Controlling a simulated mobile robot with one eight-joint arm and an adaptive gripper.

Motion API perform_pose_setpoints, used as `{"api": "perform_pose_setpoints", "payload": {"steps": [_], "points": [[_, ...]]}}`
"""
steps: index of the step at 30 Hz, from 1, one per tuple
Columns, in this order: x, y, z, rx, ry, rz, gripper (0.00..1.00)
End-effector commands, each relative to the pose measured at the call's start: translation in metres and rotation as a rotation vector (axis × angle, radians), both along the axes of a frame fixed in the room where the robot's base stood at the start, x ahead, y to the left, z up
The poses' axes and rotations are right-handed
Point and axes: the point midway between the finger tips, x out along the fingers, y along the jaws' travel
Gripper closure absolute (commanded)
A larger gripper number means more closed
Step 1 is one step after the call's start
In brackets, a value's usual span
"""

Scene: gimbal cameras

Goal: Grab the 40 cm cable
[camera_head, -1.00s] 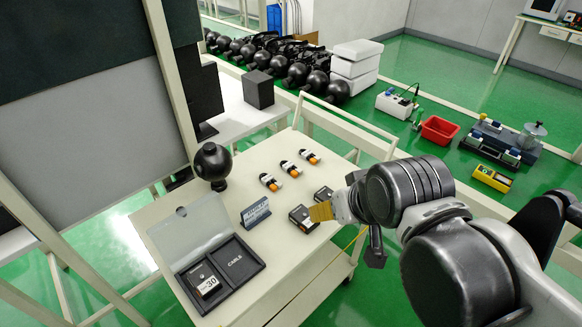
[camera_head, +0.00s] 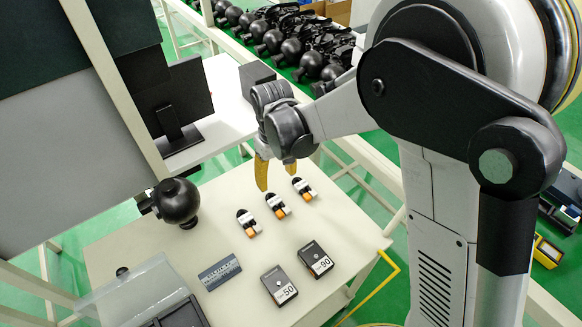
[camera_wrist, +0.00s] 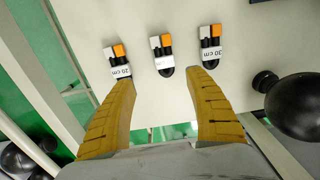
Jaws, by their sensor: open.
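Three short cables with black bodies, white labels and white and orange ends lie in a row on the cream table (camera_head: 355,225): left cable (camera_head: 248,223), middle cable (camera_head: 278,206) and right cable (camera_head: 304,189). In the wrist view, the right cable (camera_wrist: 211,46) seems labelled 30 cm and the left cable (camera_wrist: 117,60) 20 cm. The label on the middle cable (camera_wrist: 163,55) is too small to read surely. My gripper (camera_head: 263,178), with yellow fingers, is open and empty above the table, near the row. In the wrist view, the middle cable shows between my fingertips (camera_wrist: 162,76).
Black boxes marked 50 (camera_head: 279,286) and 90 (camera_head: 316,260) lie in front of the cables. A small sign (camera_head: 219,273), an open clear-lidded case (camera_head: 135,292) and a black ball (camera_head: 177,202) stand to the left. A monitor (camera_head: 172,100) is behind.

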Motion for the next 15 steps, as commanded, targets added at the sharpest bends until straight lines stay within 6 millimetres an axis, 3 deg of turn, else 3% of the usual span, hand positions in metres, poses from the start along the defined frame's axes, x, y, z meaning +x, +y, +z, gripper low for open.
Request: {"api": "perform_pose_setpoints", "payload": {"steps": [15], "points": [[-0.001, 0.005, -0.065, -0.005, 0.010, 0.012, 0.37]]}}
